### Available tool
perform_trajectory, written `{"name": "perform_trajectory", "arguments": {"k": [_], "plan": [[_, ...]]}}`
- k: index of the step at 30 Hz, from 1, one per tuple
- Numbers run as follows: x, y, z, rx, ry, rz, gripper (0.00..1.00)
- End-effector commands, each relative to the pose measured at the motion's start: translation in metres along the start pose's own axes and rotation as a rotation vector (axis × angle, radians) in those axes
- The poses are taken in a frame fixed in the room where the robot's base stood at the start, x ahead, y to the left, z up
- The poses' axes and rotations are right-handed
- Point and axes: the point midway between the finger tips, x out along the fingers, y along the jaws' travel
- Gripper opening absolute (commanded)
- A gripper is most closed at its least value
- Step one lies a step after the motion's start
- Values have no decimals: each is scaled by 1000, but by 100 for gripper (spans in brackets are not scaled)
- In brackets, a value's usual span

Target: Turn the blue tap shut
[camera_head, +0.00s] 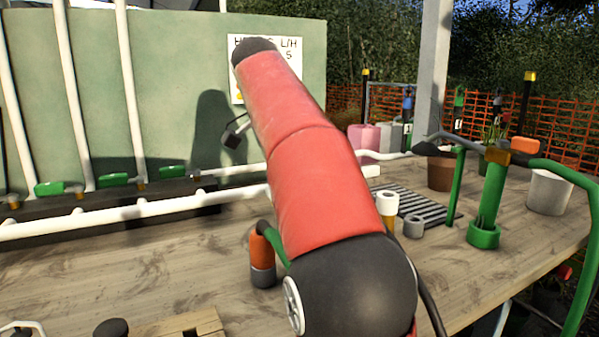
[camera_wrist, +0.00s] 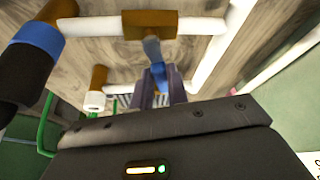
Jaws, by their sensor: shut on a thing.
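The blue tap (camera_wrist: 153,50) shows in the wrist view as a blue lever below a brass-coloured valve body (camera_wrist: 150,24). A white pipe (camera_wrist: 95,27) runs into the body from both sides. The lever points down the picture, across the line of the pipe. My gripper (camera_wrist: 160,84) is shut on the lever, with one dark finger on each side of it. The lever's lower end is partly hidden between the fingers. In the head view, my red and black arm covers the middle, and I cannot make out the gripper or the blue tap there.
Several green-handled taps (camera_head: 115,180) line the pipework at the left of the wooden bench (camera_head: 130,270). An orange and grey fitting (camera_head: 262,255) stands close to my arm. A green post tap (camera_head: 487,205), a brown pot (camera_head: 440,172) and a white pot (camera_head: 549,190) stand right.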

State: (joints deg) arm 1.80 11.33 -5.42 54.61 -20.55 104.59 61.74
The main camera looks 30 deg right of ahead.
Motion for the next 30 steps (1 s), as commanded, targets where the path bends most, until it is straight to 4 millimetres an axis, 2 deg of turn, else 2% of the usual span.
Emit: {"name": "perform_trajectory", "arguments": {"k": [15,16,21,30], "plan": [[-1,-1,1,15,-2,5,0],[-1,-1,1,15,-2,5,19],[-1,-1,1,15,-1,6,38],[-2,-1,0,15,-1,6,38]]}}
